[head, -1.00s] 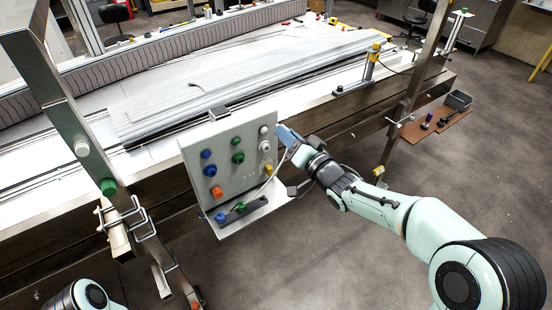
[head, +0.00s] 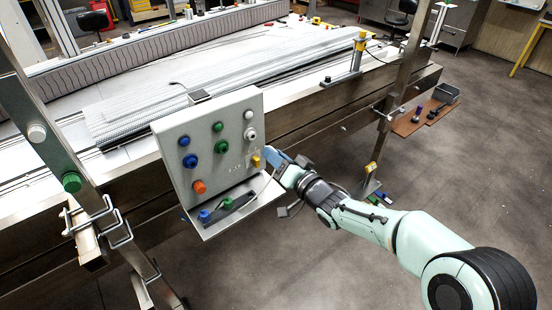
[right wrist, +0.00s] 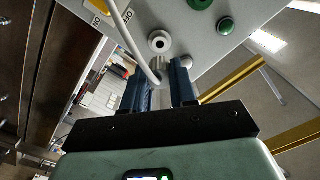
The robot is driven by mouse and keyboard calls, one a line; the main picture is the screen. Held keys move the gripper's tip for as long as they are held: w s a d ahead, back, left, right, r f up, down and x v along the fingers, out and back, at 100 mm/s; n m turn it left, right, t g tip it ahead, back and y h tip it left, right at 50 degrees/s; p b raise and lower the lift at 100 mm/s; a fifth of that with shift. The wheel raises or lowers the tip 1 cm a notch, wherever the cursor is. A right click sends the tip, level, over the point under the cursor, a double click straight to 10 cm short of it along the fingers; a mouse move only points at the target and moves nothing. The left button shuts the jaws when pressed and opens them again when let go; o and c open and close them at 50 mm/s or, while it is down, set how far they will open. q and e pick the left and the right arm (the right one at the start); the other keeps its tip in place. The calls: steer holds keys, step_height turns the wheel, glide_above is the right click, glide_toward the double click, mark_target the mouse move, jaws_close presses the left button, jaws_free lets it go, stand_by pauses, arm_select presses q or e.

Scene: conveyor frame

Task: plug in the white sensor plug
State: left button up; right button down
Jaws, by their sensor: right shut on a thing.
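My right gripper (head: 277,160) is at the right edge of the grey control panel (head: 205,160), level with its yellow part. In the right wrist view, its two blue fingers (right wrist: 160,72) are shut on the pale sensor plug (right wrist: 158,69), mostly hidden between them. A white cable (right wrist: 132,42) runs from the plug up past the panel face. A white round socket (right wrist: 158,42) with a dark hole lies just beyond the fingertips; it also shows in the head view (head: 250,133). The plug appears apart from the socket. My left gripper is not in view.
The panel carries blue, green, orange and white knobs and a yellow part (head: 256,160). A tray (head: 240,216) sticks out below it. A steel post (head: 55,140) stands left, and the conveyor frame (head: 300,120) runs behind. The floor to the right is open.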

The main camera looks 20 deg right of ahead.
steer(key=shift+m, duration=0.3)
steer(key=shift+x, duration=2.2)
steer(key=shift+b, duration=0.4)
steer(key=shift+w, duration=0.15)
steer(key=shift+p+x, duration=0.3)
steer(key=shift+x, duration=0.8)
